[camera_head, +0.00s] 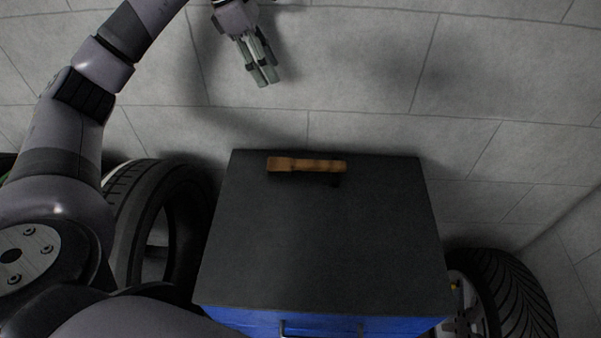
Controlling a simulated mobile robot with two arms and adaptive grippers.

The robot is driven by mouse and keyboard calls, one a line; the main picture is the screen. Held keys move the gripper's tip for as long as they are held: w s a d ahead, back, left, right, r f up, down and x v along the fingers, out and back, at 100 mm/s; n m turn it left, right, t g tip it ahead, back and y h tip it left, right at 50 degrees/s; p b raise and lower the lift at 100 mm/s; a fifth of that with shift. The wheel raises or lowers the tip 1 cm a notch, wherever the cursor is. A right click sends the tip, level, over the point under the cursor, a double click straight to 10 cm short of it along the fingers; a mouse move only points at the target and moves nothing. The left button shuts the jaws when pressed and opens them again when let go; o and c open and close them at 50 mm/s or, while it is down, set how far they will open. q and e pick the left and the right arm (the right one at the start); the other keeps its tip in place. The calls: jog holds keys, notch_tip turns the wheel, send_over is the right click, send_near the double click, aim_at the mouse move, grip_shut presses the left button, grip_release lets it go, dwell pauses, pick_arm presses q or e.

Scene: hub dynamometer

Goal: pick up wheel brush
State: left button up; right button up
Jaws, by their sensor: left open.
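The wheel brush (306,165) has a brown wooden handle and lies crosswise near the far edge of a dark-topped cabinet (320,240). Dark bristles seem to show below its right end, hard to tell from the dark top. My left gripper (264,77) is open and empty. In the picture it is above and left of the brush, past the cabinet's far edge, and clear of the brush. My right gripper is not in view.
The cabinet has a blue front (375,324). A tyre (180,225) stands close to its left side and a wheel with a tyre (510,295) to its right. A grey block wall (360,60) is behind. The rest of the cabinet top is bare.

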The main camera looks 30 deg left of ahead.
pick_arm(q)
notch_tip(320, 180, down, 14)
jog(key=b, duration=1.2)
jog(key=p, duration=0.2)
send_near(302, 162)
jog(key=x, duration=0.5)
jog(key=shift+a, duration=0.2)
jog(key=x, duration=0.2)
jog(key=p+x, duration=0.1)
jog(key=x, duration=0.1)
jog(key=shift+d+f+p, duration=0.25)
jog(key=shift+d+p, duration=0.05)
jog(key=shift+d, duration=0.1)
jog(key=shift+w+d+f, duration=0.1)
jog(key=shift+w+f, duration=0.05)
jog(key=shift+f, duration=0.3)
jog(key=shift+c, duration=0.5)
grip_shut()
